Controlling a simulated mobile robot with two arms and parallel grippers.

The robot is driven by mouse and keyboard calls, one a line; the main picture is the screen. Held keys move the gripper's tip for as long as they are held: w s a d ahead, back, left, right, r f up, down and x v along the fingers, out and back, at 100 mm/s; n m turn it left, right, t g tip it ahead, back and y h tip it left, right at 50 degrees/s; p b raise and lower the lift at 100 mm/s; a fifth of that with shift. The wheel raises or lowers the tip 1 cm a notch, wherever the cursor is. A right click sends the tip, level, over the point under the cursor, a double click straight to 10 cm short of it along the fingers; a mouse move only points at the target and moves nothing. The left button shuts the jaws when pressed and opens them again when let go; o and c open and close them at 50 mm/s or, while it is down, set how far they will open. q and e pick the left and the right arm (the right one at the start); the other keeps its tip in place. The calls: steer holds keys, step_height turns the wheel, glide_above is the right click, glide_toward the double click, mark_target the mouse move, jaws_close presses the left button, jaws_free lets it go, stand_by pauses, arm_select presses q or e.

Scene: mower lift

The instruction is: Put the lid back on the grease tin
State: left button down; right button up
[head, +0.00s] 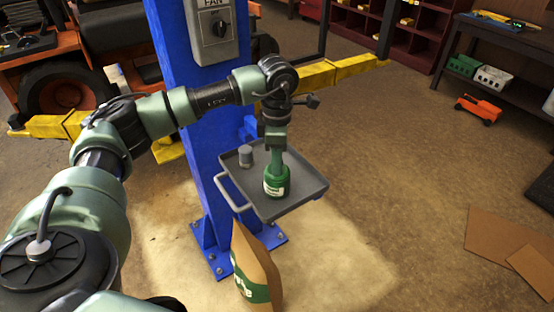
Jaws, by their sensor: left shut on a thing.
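The green grease tin (276,187) with a pale label stands upright on the grey tray (308,193) fixed to the blue post. My left gripper (278,166) points straight down over the tin, its fingers at the tin's top. It is shut on what looks like the lid, which the fingers mostly hide. I cannot tell whether the lid touches the rim. No other lid shows on the tray. My right gripper is not in view.
A small grey cylinder (246,156) stands on the tray, left of the tin. A brown sack (254,262) stands below the tray's front. The blue post (188,110) with a switch box (211,30) rises behind. Yellow lift arms (335,70) extend sideways.

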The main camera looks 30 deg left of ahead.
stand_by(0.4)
arm_select(q)
steer(key=c, duration=0.6)
jaws_free()
steer(key=shift+o, duration=0.2)
steer(key=shift+r+p, duration=2.05)
steer(key=shift+r, duration=1.5)
jaws_close()
